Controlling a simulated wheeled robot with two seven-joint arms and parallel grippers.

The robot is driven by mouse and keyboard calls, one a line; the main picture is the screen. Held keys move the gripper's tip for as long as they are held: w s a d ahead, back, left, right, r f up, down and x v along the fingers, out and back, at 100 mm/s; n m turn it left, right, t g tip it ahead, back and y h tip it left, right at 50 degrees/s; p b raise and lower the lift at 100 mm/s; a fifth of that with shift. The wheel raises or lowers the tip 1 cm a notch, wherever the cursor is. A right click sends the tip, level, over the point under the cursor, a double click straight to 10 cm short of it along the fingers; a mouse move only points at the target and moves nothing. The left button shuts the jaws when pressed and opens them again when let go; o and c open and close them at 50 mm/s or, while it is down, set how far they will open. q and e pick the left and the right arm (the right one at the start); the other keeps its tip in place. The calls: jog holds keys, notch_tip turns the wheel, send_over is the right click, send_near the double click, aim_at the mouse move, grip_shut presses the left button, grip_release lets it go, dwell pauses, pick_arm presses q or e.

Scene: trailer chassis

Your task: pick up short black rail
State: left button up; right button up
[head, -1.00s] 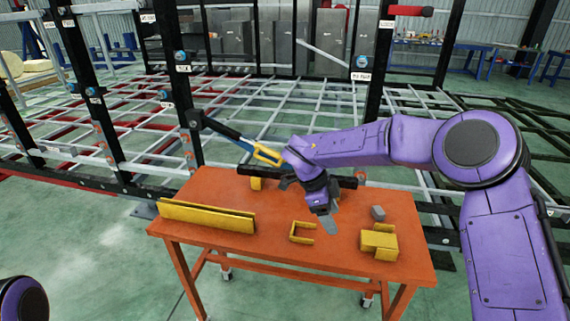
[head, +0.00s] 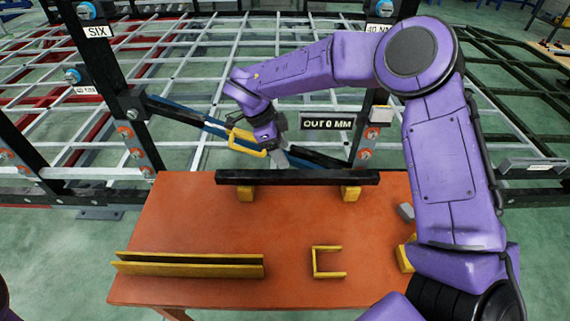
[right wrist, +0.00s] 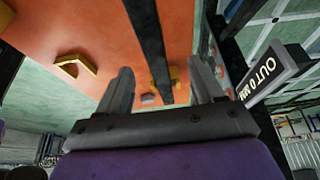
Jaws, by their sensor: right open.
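The short black rail (head: 297,178) lies level across two yellow supports, left (head: 245,194) and right (head: 351,193), near the far edge of the orange table. My right gripper (head: 279,157) is beyond and above the rail in the head view, apart from it, its fingers hard to make out there. In the right wrist view the jaws (right wrist: 160,84) are wide open and empty, and the rail (right wrist: 149,40) shows beyond, in line with the gap between them. My left gripper is out of view.
The orange table (head: 205,228) also carries a long yellow channel (head: 190,264), a yellow bracket (head: 326,262) and a grey block (head: 405,212). The table's middle is clear.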

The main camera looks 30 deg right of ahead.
aim_at(297, 173)
jog(key=shift+s+d+f, duration=0.3)
jog(key=shift+s+f, duration=0.25)
jog(key=shift+f, duration=0.05)
jog(key=shift+s+d+f, duration=0.25)
jog(key=shift+s+f, duration=0.25)
jog(key=shift+f, duration=0.1)
jog(key=shift+s+d+f+p, duration=0.2)
jog(key=shift+s+d+p, duration=0.1)
jog(key=shift+s, duration=0.3)
jog(key=shift+s+d+f+p, duration=0.15)
jog(key=shift+s+f+p, duration=0.1)
jog(key=shift+s, duration=0.3)
jog(key=f, duration=0.1)
jog(key=w+d+f, duration=0.1)
jog(key=f, duration=0.1)
jog(key=f+p, duration=0.1)
jog(key=f, duration=0.1)
jog(key=shift+w+d+f, duration=0.15)
jog(key=shift+w+d, duration=0.05)
jog(key=shift+w, duration=0.15)
jog(key=shift+s+r, duration=0.3)
jog(key=shift+s, duration=0.15)
jog(key=shift+c, duration=0.6)
jog(key=c, duration=0.5)
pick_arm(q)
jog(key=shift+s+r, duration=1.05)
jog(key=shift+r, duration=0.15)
pick_arm(e)
grip_shut()
